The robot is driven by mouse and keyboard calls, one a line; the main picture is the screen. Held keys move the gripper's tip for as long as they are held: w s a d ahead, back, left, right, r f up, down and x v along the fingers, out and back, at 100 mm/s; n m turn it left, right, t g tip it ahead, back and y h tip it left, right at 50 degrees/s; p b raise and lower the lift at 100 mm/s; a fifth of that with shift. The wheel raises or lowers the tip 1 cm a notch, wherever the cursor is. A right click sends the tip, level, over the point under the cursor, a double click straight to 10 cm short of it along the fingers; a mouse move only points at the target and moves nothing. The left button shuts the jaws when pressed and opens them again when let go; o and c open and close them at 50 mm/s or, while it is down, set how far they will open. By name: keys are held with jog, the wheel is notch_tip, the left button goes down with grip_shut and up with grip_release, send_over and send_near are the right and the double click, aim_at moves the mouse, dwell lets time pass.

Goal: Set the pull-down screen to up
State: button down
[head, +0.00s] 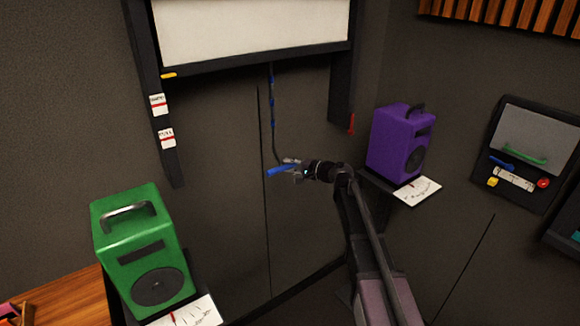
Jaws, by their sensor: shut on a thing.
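The pull-down screen (250,28) is a white sheet in a dark frame at the top of the head view. Its upper part is cut off by the picture edge. A dark cord (273,110) with blue bands hangs from its lower bar (255,60). A blue handle (279,171) is at the cord's lower end. My gripper (292,168) is shut on the blue handle, well below the screen. A yellow pointer (168,75) sits on the left post, above two white labels (158,104) (167,138) too small to read.
A green speaker (140,250) stands at the lower left, and a purple speaker (398,142) stands on a shelf right of my gripper. A control panel (528,150) is on the right wall. A wooden surface (75,298) is at the bottom left. The space below the screen is mostly clear.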

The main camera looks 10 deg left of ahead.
notch_tip(320, 180, up, 18)
jog(key=p, duration=1.7)
jog(key=shift+w, duration=0.15)
jog(key=shift+w+r, duration=0.1)
jog(key=shift+c, duration=2.4)
grip_release()
jog(key=shift+r, duration=0.1)
jog(key=shift+s+f, duration=0.2)
